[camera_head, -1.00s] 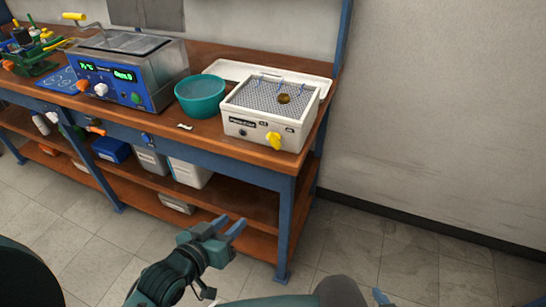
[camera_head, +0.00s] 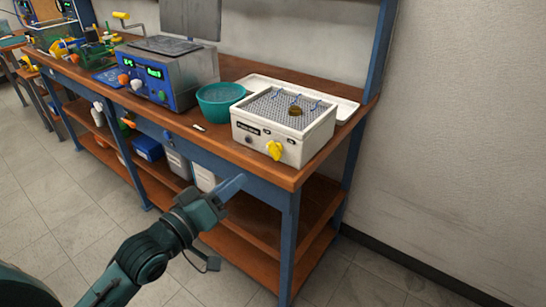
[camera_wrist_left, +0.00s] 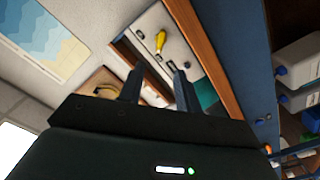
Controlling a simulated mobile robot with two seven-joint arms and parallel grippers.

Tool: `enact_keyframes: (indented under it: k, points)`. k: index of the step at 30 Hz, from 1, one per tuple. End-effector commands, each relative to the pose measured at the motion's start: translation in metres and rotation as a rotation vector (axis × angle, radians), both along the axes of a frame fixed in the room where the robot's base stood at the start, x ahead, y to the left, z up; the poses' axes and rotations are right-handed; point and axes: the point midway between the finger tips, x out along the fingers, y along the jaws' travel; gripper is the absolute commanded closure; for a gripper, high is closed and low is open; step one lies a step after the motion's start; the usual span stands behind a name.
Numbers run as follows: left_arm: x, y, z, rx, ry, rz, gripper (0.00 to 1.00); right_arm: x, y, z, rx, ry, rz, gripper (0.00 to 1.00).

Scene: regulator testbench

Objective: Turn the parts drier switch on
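The parts drier (camera_head: 283,125) is a white box with a grey mesh top, standing at the right end of the wooden workbench. Its front panel carries a yellow switch knob (camera_head: 274,150) and a small dark round part beside it. In the left wrist view the yellow switch knob (camera_wrist_left: 161,41) shows on the white drier panel (camera_wrist_left: 150,24), beyond my fingers. My left gripper (camera_head: 231,186) is in front of the bench, below and left of the knob, apart from it. In the wrist view its two fingers (camera_wrist_left: 159,85) stand apart with nothing between them. My right gripper is out of view.
A teal bowl (camera_head: 220,101) stands left of the drier, and a white tray (camera_head: 333,101) lies behind it. A metal bath with a blue panel (camera_head: 158,84) is farther left. The bench's front edge (camera_head: 235,154) lies between my gripper and the drier. Floor at right is clear.

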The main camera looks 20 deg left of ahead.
Motion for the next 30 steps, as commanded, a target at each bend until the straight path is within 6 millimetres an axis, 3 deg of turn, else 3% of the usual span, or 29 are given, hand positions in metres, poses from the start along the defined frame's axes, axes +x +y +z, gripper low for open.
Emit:
enact_keyframes:
  k: [5,21,30]
  points:
    - [0.014,-0.005,0.001,-0.002,-0.002,0.001,0.66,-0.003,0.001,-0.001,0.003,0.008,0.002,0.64]
    - [0.105,-0.038,0.0,0.0,-0.001,0.001,0.66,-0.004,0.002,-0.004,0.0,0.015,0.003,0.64]
    - [0.123,-0.045,0.0,0.0,0.001,0.0,0.66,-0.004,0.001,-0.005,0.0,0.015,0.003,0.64]
